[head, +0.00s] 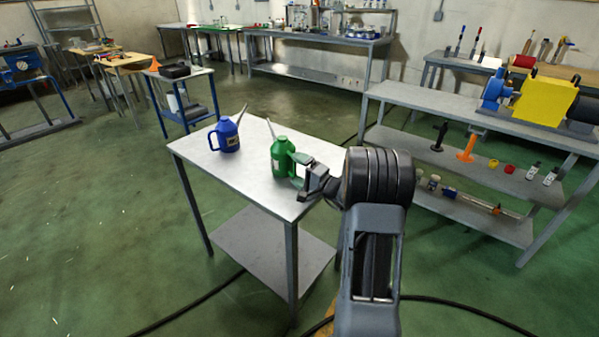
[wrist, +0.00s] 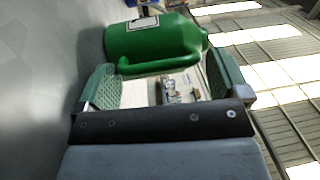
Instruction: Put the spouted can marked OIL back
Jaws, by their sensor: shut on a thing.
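A green spouted can (head: 281,158) stands upright on, or just above, the small metal table (head: 205,165). A blue spouted can (head: 227,136) with a handle stands behind and left of it on the same table. Both carry a small label; I cannot read OIL on either. My gripper (head: 299,172) reaches in from the right at the green can's handle side. In the wrist view the green can (wrist: 155,40) lies across the picture, with its handle between the green finger pads of my gripper (wrist: 163,84). The gripper is shut on the green can. Its spout is out of the wrist view.
The small table has a lower shelf (head: 270,250) and bare top around the cans. A grey bench (head: 430,98) at right holds a yellow and blue machine (head: 545,100), with small items on its shelves. A dark cable (head: 190,305) runs along the green floor.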

